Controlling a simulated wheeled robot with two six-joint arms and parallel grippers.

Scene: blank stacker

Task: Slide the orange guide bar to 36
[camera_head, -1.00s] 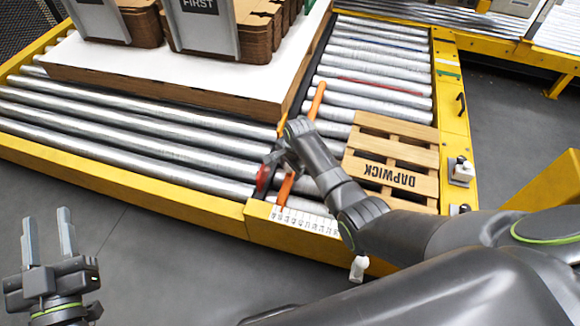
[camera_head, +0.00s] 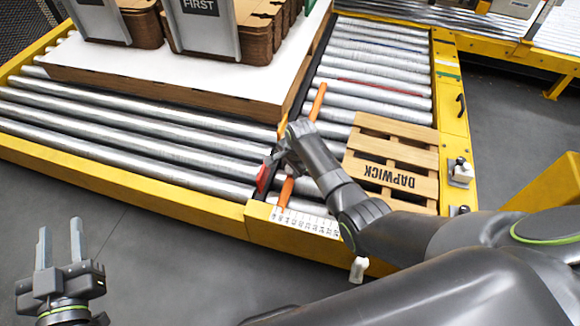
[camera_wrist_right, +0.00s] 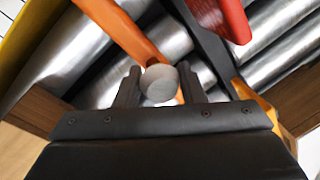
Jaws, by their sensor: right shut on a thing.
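The orange guide bar (camera_head: 317,103) lies across the rollers, running from the upper middle down to the white scale. Its lower end (camera_head: 284,194) meets the scale (camera_head: 303,221), whose numbers are too small to read. My right gripper (camera_head: 277,163) is at the bar, partly hidden by my right arm. In the right wrist view, my right gripper (camera_wrist_right: 158,86) is shut on a round grey knob (camera_wrist_right: 159,83) in front of the orange bar (camera_wrist_right: 120,28). A red part (camera_wrist_right: 235,18) is close by. My left gripper (camera_head: 62,245) is open and empty over the floor at lower left.
A wooden pallet (camera_head: 393,163) marked DAPWICK lies on the rollers right of my arm. A white board (camera_head: 160,70) carries stacked brown blanks at the back left. Yellow rails (camera_head: 180,205) edge the conveyor. The grey floor in front is clear.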

